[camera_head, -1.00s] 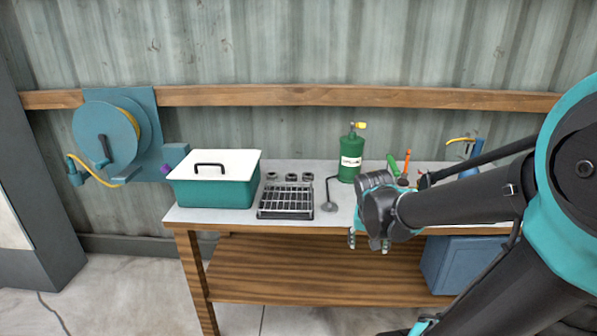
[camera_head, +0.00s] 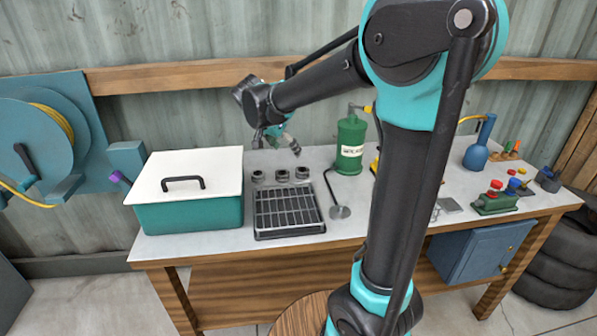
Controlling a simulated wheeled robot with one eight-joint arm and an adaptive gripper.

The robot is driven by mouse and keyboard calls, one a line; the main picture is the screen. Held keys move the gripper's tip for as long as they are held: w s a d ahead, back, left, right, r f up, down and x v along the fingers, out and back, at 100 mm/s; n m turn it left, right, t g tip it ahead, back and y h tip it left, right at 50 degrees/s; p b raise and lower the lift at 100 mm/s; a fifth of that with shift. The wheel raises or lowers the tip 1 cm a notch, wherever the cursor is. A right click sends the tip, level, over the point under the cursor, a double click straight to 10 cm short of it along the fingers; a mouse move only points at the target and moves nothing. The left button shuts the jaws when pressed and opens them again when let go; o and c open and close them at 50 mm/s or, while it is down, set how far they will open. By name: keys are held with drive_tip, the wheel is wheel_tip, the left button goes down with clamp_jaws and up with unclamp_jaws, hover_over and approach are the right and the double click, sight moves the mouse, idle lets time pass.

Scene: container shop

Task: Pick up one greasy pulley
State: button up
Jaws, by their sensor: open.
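Three small dark grey pulleys stand in a row on the workbench behind a black wire rack: a left one (camera_head: 258,177), a middle one (camera_head: 282,175) and a right one (camera_head: 302,173). Whether they are greasy is too small to tell. My gripper (camera_head: 276,146) is open and empty. It hangs above and just behind the row, its fingers pointing down, apart from the pulleys. The fingertips are small in this view.
The black rack (camera_head: 287,211) lies in front of the pulleys. A teal box with a white lid (camera_head: 190,176) stands to the left. A green canister (camera_head: 350,147) and a round-based metal tool (camera_head: 340,211) stand to the right. A wooden rail (camera_head: 170,77) runs along the wall behind.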

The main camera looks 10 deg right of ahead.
sight(300, 170)
drive_tip(key=x, duration=1.5)
drive_tip(key=shift+d, duration=0.1)
drive_tip(key=c, duration=1.2)
